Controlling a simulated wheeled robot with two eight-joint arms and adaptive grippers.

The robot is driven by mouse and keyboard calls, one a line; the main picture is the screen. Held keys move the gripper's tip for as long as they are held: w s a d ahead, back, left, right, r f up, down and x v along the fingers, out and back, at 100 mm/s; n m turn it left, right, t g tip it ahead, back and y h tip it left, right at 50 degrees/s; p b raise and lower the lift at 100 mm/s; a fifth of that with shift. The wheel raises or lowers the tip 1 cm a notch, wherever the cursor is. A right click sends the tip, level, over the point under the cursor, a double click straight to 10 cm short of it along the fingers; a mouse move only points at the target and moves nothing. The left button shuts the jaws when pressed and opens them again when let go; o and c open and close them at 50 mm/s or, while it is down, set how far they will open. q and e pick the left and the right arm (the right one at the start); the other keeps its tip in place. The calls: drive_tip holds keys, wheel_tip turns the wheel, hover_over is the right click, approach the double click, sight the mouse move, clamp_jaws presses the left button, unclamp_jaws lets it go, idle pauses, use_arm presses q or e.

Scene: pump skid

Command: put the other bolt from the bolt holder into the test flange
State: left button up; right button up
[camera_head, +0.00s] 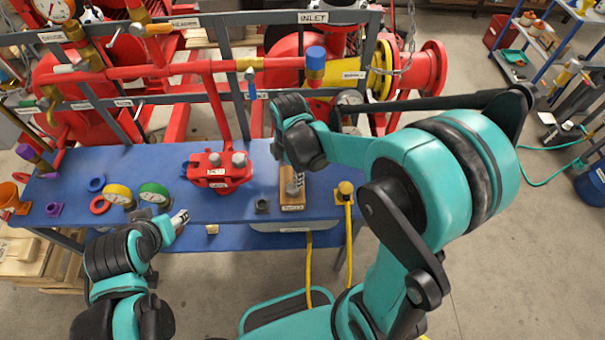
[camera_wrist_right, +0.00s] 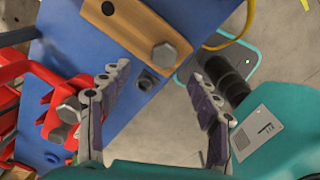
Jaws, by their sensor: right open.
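The wooden bolt holder (camera_head: 292,207) stands at the right part of the blue table. In the right wrist view the holder (camera_wrist_right: 122,32) carries one grey hex-headed bolt (camera_wrist_right: 164,54) near one end and shows an empty dark hole near the other. The red test flange (camera_head: 217,180) stands to the left, with two grey hex heads on top; it also shows in the wrist view (camera_wrist_right: 45,90). My right gripper (camera_head: 297,183) is over the holder; in its wrist view its fingers (camera_wrist_right: 155,98) are apart with nothing between them. My left gripper (camera_head: 181,217) is at the table's front edge, its finger gap unclear.
A small dark socket-like part (camera_head: 262,205) sits between flange and holder. A yellow-topped fitting (camera_head: 345,190) with a yellow cable is right of the holder. Yellow (camera_head: 118,194) and green (camera_head: 153,192) gauges lie left. Red pipework (camera_head: 210,70) stands behind the table.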

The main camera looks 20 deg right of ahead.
sight(292, 188)
drive_tip(key=shift+s+f+n+g, duration=0.1)
drive_tip(key=shift+f+n+g, duration=0.2)
drive_tip(key=shift+f+n, duration=0.35)
wheel_tip(292, 188, down, 8)
drive_tip(key=shift+d+r+b, duration=0.1)
drive_tip(key=shift+r+b, duration=0.05)
drive_tip(key=shift+b, duration=0.75)
drive_tip(key=c, duration=1.3)
drive_tip(key=o, duration=0.6)
drive_tip(key=c, duration=0.6)
drive_tip(key=shift+r+p, duration=2.45)
drive_tip(key=shift+r, duration=1.15)
